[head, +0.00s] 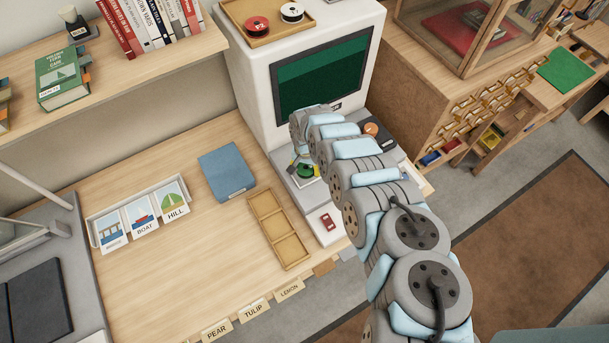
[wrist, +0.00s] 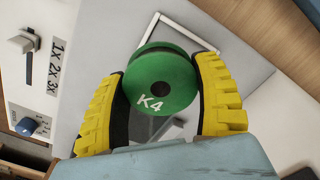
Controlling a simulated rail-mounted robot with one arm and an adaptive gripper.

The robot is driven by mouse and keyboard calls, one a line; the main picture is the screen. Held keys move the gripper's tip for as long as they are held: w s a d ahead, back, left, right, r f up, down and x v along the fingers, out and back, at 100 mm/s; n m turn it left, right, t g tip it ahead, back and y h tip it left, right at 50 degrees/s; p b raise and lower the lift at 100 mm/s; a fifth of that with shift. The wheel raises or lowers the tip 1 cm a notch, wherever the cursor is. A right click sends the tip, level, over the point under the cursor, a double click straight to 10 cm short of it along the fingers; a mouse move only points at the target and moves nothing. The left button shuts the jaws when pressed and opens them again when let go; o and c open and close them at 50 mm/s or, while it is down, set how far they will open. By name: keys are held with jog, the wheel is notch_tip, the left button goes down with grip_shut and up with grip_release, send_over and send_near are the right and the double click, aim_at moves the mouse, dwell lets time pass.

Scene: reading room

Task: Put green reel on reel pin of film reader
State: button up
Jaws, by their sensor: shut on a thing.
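The green reel (wrist: 160,82), marked K4, is between the yellow fingers of my gripper (wrist: 163,70) in the wrist view. The fingers are shut on its rim from both sides, and its dark centre hole shows. In the head view the film reader (head: 256,75) is a white machine with a green screen. My gripper (head: 304,173) is low over its base, in front of the screen; only a little green of the reel shows there. A small grey part (wrist: 173,130) shows just below the reel in the wrist view; I cannot tell if it is the reel pin.
A tray (head: 238,10) on the reader holds a red reel (head: 257,25) and a white reel (head: 291,12). A blue folder (head: 227,171) and an empty divided tray (head: 263,206) lie left of the base. Knobs (wrist: 27,126) stand at the wrist view's left.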

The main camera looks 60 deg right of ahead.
aim_at(305, 167)
jog(key=shift+w+d+f+b, duration=0.25)
jog(key=shift+d+f+b, duration=0.25)
jog(key=shift+b, duration=0.6)
jog(key=shift+w+d+f+b, duration=0.25)
jog(key=shift+f+b, duration=0.4)
jog(key=shift+b, duration=0.45)
jog(key=shift+w+d+f+b, duration=0.1)
jog(key=shift+d+f+b, duration=0.1)
jog(key=shift+b, duration=0.3)
jog(key=shift+f+b, duration=0.3)
jog(key=shift+b, duration=0.15)
notch_tip(305, 167, down, 2)
jog(key=b, duration=0.2)
jog(key=shift+f+b, duration=0.25)
jog(key=shift+b, duration=0.15)
jog(key=shift+r, duration=0.1)
